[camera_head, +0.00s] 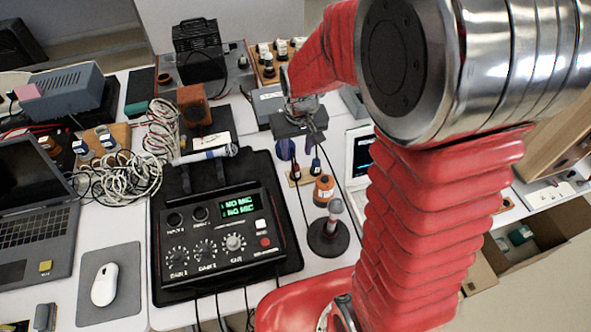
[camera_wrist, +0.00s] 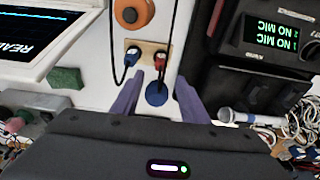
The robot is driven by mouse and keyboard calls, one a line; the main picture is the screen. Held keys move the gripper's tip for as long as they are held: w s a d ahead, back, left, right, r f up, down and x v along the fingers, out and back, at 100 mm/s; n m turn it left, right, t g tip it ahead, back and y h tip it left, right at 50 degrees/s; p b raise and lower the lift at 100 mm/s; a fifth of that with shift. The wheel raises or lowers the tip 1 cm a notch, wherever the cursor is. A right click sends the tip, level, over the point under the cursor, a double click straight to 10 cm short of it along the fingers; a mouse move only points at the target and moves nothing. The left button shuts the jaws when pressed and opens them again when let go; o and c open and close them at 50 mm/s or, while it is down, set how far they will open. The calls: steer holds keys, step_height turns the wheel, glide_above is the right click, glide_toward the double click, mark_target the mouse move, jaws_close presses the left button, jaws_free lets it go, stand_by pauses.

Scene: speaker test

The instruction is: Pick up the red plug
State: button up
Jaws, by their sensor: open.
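The red plug (camera_wrist: 160,57) stands in a small wooden block (camera_wrist: 147,46) with a dark cable running from it. A blue plug (camera_wrist: 133,55) stands beside it in the same block. In the head view the red plug (camera_head: 295,172) and blue plug (camera_head: 316,165) are just in front of my gripper (camera_head: 301,128). In the wrist view my gripper (camera_wrist: 159,79) is open and empty, its two purple fingers spread. The red plug lies just beyond the fingertips, roughly between their lines. The wrist housing hides the lower part of that view.
A round blue object (camera_wrist: 157,94) lies on the table between the fingers in the wrist view. An orange-topped item (camera_head: 323,190) and a microphone stand (camera_head: 329,236) are close by. A black audio unit (camera_head: 220,240) reads NO MIC. A microphone (camera_head: 207,154) lies behind it.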

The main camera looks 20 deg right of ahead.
mark_target(296, 165)
steer(key=shift+w+f, duration=0.15)
steer(key=shift+f, duration=0.75)
steer(key=shift+w+f, duration=0.1)
steer(key=shift+f, duration=0.75)
steer(key=shift+w+f, duration=0.15)
steer(key=shift+f, duration=1.15)
steer(key=shift+w+f, duration=0.1)
steer(key=shift+f, duration=1.2)
steer(key=shift+c, duration=0.5)
jaws_close()
